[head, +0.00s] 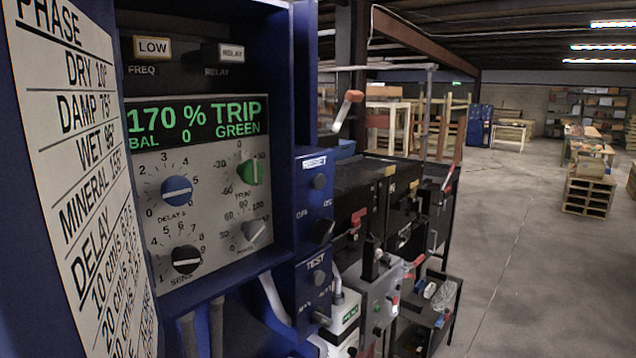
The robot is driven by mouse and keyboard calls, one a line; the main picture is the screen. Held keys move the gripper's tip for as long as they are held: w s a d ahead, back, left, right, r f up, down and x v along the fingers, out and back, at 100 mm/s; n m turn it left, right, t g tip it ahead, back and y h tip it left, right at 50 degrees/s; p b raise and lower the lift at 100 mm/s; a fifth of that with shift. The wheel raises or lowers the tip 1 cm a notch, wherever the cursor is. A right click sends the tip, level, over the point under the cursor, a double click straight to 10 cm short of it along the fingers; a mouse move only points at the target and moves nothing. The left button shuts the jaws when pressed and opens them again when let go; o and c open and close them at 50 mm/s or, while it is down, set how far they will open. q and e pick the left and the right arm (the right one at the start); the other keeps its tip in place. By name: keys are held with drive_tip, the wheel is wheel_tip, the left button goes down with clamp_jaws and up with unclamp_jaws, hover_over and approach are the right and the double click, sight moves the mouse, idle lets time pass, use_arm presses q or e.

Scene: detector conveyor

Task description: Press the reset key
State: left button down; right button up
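The detector's control panel (205,215) fills the left of the head view inside a blue cabinet. Its display (197,124) reads "170 % TRIP", "BAL 0" and "GREEN". Above it are a key marked LOW (152,47) over "FREQ" and a key marked RELAY (231,52). Below are a blue delay knob (176,190), a black sens knob (186,260), a green knob (250,172) and a grey knob (254,230). Neither of my grippers is in view.
A tilted white chart (85,170) headed "PHASE" stands close at the left. Blue side boxes with black knobs (320,231) adjoin the panel. Dark machinery (375,190) with an orange-tipped lever (350,97) stands behind. Open concrete floor (530,270) lies to the right.

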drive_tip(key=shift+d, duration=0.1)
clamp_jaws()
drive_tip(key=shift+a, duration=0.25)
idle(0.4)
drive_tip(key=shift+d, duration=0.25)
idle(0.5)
